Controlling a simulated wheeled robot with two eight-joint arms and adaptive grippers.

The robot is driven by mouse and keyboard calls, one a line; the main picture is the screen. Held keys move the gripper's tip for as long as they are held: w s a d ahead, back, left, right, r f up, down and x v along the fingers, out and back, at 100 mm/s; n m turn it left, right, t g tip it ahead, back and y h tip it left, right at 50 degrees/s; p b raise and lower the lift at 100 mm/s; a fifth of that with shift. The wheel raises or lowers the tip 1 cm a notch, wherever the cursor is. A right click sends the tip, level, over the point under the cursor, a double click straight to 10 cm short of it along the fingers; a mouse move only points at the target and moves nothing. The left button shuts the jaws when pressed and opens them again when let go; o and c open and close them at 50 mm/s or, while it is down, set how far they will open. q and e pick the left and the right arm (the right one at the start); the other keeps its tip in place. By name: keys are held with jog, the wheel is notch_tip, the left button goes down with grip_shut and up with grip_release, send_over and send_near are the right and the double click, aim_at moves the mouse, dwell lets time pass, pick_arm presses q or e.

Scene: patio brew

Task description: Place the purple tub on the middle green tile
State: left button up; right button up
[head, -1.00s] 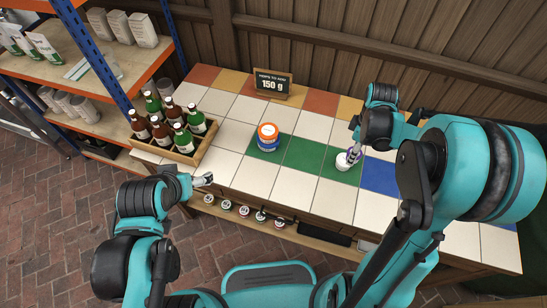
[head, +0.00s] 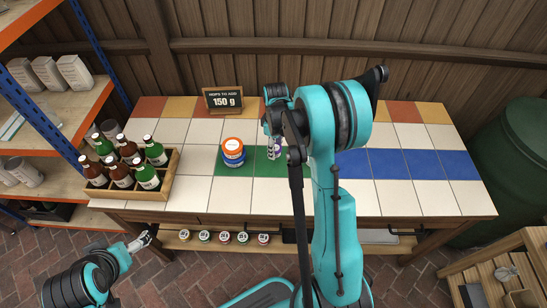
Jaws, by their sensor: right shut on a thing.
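The purple tub (head: 274,152) shows only as a small purple and white patch at the fingers of my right gripper (head: 273,146), which is shut on it. It is over or on the middle green tile (head: 268,168); I cannot tell whether it touches. An orange tub (head: 233,145) sits on a blue one (head: 233,160) on the left green tile (head: 220,167). My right arm mostly hides the right green tile. My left gripper (head: 140,242) is empty off the table's front left; its opening is unclear.
A wooden crate of bottles (head: 157,192) stands at the table's left. A sign (head: 223,100) reading 150 g stands at the back. Blue tiles (head: 389,163) on the right are clear. Small tubs (head: 224,237) line a lower shelf. A green barrel (head: 512,160) stands at right.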

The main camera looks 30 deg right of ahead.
jog(key=shift+w+a+f, duration=0.2)
jog(key=shift+f, duration=0.3)
notch_tip(320, 180, down, 3)
jog(key=shift+f+b, duration=0.2)
jog(key=shift+b, duration=0.7)
jog(key=shift+r, duration=0.1)
jog(key=shift+f, duration=0.2)
jog(key=o, duration=1.1)
jog(key=shift+o, duration=0.2)
